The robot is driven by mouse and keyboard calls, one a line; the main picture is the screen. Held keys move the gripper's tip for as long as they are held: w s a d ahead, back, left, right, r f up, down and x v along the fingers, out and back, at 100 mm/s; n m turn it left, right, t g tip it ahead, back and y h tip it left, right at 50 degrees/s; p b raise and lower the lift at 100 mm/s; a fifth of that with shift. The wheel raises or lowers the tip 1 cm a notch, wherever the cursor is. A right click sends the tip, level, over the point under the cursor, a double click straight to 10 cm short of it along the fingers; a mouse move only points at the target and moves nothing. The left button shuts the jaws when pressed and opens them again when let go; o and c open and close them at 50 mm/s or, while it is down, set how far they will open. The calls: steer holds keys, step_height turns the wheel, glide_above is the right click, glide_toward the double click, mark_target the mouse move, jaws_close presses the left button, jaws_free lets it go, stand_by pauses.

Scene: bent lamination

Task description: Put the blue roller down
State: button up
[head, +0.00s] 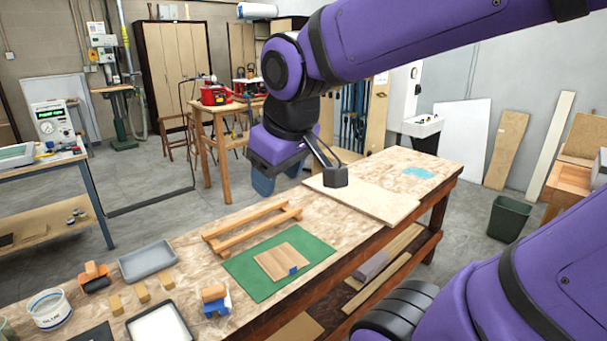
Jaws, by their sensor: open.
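The blue roller (219,306) has a blue frame with a light brown wooden cylinder. It rests on the workbench (200,250) in the head view, just left of the green mat's near corner. My gripper (334,177) is above the far part of the bench, over a pale board, well away to the upper right of the roller. Its jaws are open and nothing shows between them. One dark fingertip is visible; the other side is mostly hidden by the purple wrist.
A green mat (240,272) carries a wooden panel (284,260) with a blue mark at its edge. Wooden rails (250,226) lie behind it. A grey tray (148,262), an orange roller (94,270), small wood blocks, a white tray (160,328) and a tub (48,312) crowd the left end.

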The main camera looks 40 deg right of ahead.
steer(key=s, duration=0.2)
steer(key=s+r+m, duration=0.1)
steer(key=s+m, duration=0.1)
steer(key=s, duration=0.1)
steer(key=shift+s+d+r+t+y, duration=0.2)
steer(key=shift+s+r+t+y, duration=0.1)
steer(key=shift+s+y, duration=0.1)
steer(key=shift+o, duration=0.4)
steer(key=shift+w, duration=0.1)
stand_by(0.5)
